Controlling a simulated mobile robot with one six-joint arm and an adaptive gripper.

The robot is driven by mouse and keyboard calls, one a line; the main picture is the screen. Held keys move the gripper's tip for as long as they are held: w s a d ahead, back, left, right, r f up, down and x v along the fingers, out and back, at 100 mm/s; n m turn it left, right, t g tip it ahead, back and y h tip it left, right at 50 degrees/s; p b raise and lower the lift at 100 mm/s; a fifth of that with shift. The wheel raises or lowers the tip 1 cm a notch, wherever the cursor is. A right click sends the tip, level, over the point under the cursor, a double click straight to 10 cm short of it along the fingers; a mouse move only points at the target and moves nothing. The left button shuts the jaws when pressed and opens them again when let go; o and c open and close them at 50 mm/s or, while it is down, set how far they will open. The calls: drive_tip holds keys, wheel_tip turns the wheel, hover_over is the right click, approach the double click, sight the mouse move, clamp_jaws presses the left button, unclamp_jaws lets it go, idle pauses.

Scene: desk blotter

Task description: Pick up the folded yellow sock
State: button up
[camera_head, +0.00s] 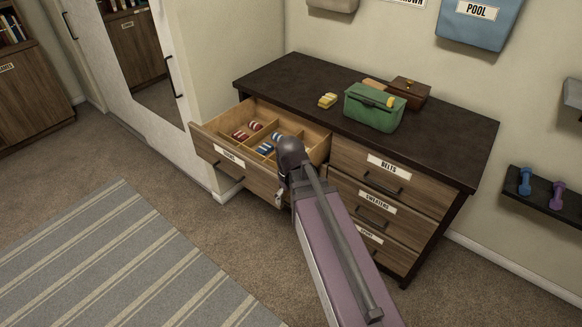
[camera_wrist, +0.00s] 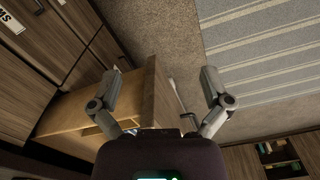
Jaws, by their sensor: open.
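The folded yellow sock (camera_head: 327,100) appears to be the small yellow striped bundle on the dark dresser top, left of a green box. It is not visible in the wrist view. My gripper (camera_wrist: 160,75) is open and empty, its two fingers spread wide. In the head view my gripper (camera_head: 281,193) is by the right end of the open drawer's front, below the dresser top and apart from the sock. In the wrist view the drawer front (camera_wrist: 153,92) shows beyond and between the fingers; I cannot tell whether they touch it.
The open drawer (camera_head: 225,165) holds red and blue folded socks in compartments, with a small yellow patch partly hidden. The green box (camera_head: 374,107) and a brown box (camera_head: 409,92) stand on the dresser top (camera_head: 440,138). Its right part is clear. A striped rug (camera_head: 115,265) lies on the floor.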

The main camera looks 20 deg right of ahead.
drive_tip(key=s+m, duration=0.1)
drive_tip(key=s+f+m, duration=0.1)
drive_tip(key=s+m, duration=0.1)
drive_tip(key=shift+s+d+f+b, duration=0.15)
drive_tip(key=shift+s+b, duration=0.15)
drive_tip(key=shift+b, duration=0.1)
drive_tip(key=shift+c, duration=0.2)
